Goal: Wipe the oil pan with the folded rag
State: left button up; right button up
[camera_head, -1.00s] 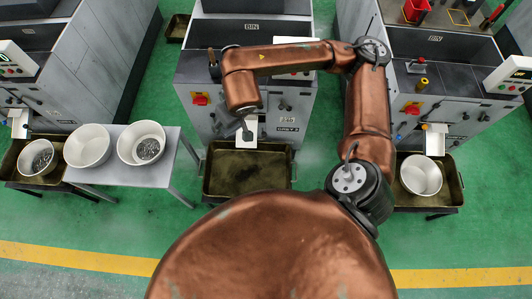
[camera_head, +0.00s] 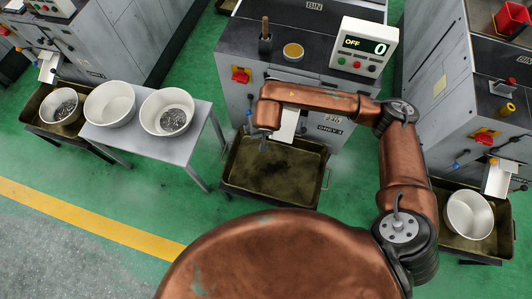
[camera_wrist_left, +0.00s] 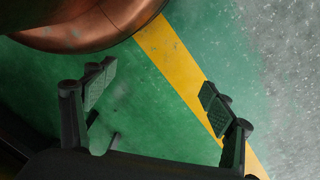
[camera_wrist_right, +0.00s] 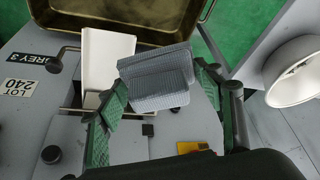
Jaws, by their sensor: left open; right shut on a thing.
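My right gripper (camera_wrist_right: 158,100) is shut on the folded rag (camera_wrist_right: 160,88), a grey-blue ribbed cloth. In the head view my right gripper (camera_head: 263,142) is small and dark near the pan's back edge; the rag cannot be made out there. My left gripper (camera_wrist_left: 160,98) is open and empty above the green floor, seen only in the left wrist view.
A white chute (camera_head: 287,125) comes from the machine (camera_head: 240,95) above the pan's back. A grey bench (camera_head: 190,148) with white tubs (camera_head: 110,104) stands left of the pan. Another pan with a tub (camera_head: 469,216) is at the right. My copper body fills the front.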

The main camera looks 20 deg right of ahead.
pick_arm(q)
notch_tip(320, 180, up, 11)
jog(key=w+d+b, duration=0.1)
jog(key=w+b, duration=0.1)
jog(key=b, duration=0.4)
pick_arm(e)
notch_tip(320, 180, down, 20)
jog(key=w+a+r, duration=0.1)
jog(key=w+a, duration=0.1)
jog(key=a, duration=0.1)
jog(key=b, duration=0.3)
send_over(268, 162)
jog(key=s, duration=0.1)
notch_tip(268, 162, down, 11)
jog(key=shift+f+n+b, duration=0.3)
jog(key=shift+f+b, duration=0.45)
notch_tip(268, 162, down, 2)
jog(key=shift+f+b, duration=0.1)
jog(key=shift+b, duration=0.6)
pick_arm(q)
jog(key=w+d+f+m+t+h, duration=0.1)
jog(key=w+d+f, duration=0.2)
jog(key=w+f, duration=0.2)
jog(key=shift+f+t+b, duration=0.4)
jog(key=shift+f, duration=1)
pick_arm(e)
jog(key=shift+f, duration=0.55)
